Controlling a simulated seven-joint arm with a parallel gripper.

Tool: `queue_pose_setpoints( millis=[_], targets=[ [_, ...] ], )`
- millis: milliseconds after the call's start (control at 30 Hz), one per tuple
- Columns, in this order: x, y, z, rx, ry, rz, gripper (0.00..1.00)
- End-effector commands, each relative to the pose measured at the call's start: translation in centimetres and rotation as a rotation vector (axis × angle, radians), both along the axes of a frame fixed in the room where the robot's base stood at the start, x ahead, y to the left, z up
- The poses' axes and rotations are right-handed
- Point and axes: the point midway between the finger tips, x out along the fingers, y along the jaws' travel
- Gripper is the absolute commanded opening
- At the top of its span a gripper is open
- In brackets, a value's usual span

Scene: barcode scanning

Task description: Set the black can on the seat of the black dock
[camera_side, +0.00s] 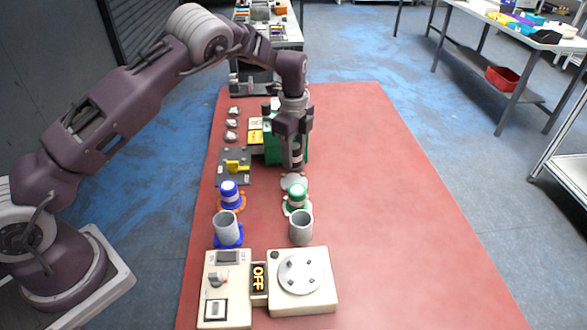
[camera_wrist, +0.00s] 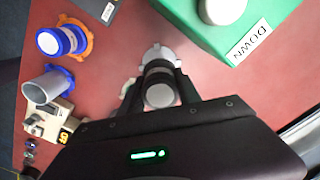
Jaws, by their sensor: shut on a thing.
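My gripper (camera_side: 292,134) is shut on the black can (camera_side: 293,157), a dark cylinder with a pale band, held upright. Whether the can touches this dock cannot be told. I cannot make out a clearly black dock.
The green box (camera_side: 271,150) stands close behind the can, with a DOWN label in the wrist view. A blue can (camera_side: 229,191) on an orange dock, a green can (camera_side: 297,193) and two grey cups (camera_side: 301,229) stand nearer the camera. The table's right side is clear.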

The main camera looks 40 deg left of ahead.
Motion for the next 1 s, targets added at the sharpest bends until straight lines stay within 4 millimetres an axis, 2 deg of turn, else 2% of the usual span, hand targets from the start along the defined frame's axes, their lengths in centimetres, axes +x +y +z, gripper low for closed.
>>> queue_pose_setpoints(
  millis=[33,467,767,1000],
  targets=[
    [0.1,0.0,1.2,-0.002,-0.004,0.001,0.0],
    [0.0,0.1,9.3,0.001,-0.004,0.001,0.0],
    [-0.1,6.7,9.0,0.001,0.002,0.014,0.0],
    [-1.1,14.0,9.0,0.001,0.002,0.023,0.0]
  ],
)
